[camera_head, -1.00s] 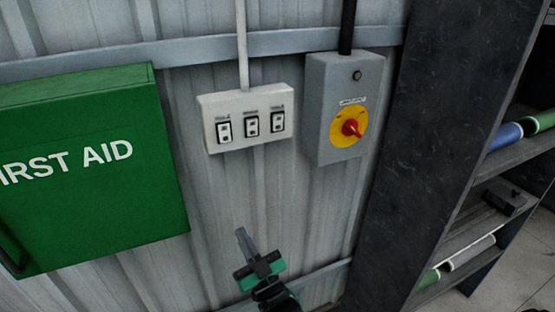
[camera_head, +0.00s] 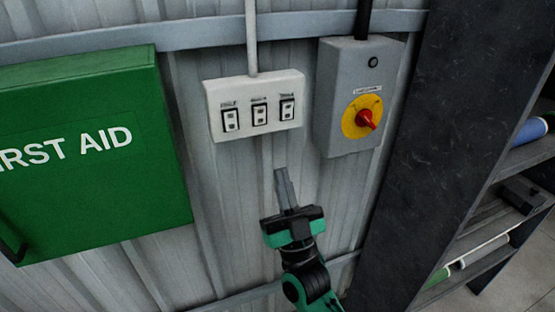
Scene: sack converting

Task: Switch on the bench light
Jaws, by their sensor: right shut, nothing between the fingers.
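A white switch panel (camera_head: 255,104) with three rocker switches is fixed to the corrugated wall, with a conduit running up from it. The left switch (camera_head: 230,120), middle switch (camera_head: 259,114) and right switch (camera_head: 287,109) each have a small label above, too small to read. My right gripper (camera_head: 282,175) is shut and empty. In the picture it is below the panel, under its right part, pointing up and apart from the switches. My left gripper is not in view.
A green first aid box (camera_head: 85,190) is on the wall at left. A grey isolator box (camera_head: 345,135) with a red knob (camera_head: 366,118) on a yellow disc is right of the panel. A dark post (camera_head: 430,130) and shelves with rolls stand at far right.

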